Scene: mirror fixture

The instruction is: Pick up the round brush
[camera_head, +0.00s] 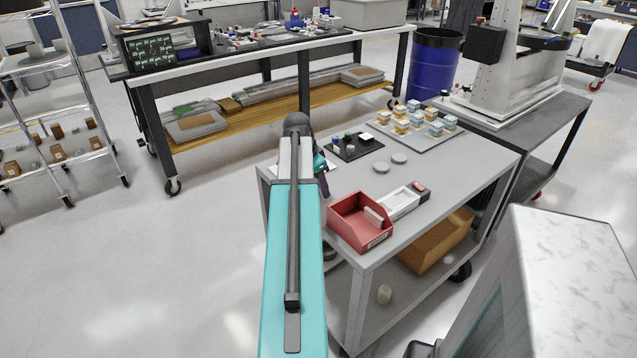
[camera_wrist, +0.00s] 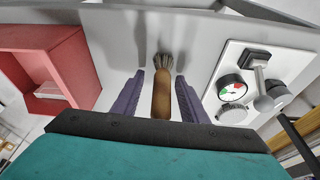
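The round brush (camera_wrist: 162,96) shows in the wrist view, with a brown handle and pale bristles pointing away from me. It lies between the two purple fingers of my gripper (camera_wrist: 160,76). The gripper is open, with a visible gap on each side of the handle. The near end of the handle is hidden by the dark gripper body. In the head view my gripper (camera_head: 322,184) is low over the left side of the grey cart, and I cannot make out the brush there behind my arm.
A red bin (camera_wrist: 40,72) stands left of the brush in the wrist view. A white plate with a gauge (camera_wrist: 232,90) and knobs is close on the right. In the head view, the red bin (camera_head: 352,222), a white tray (camera_head: 399,204) and grey discs (camera_head: 390,162) occupy the cart.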

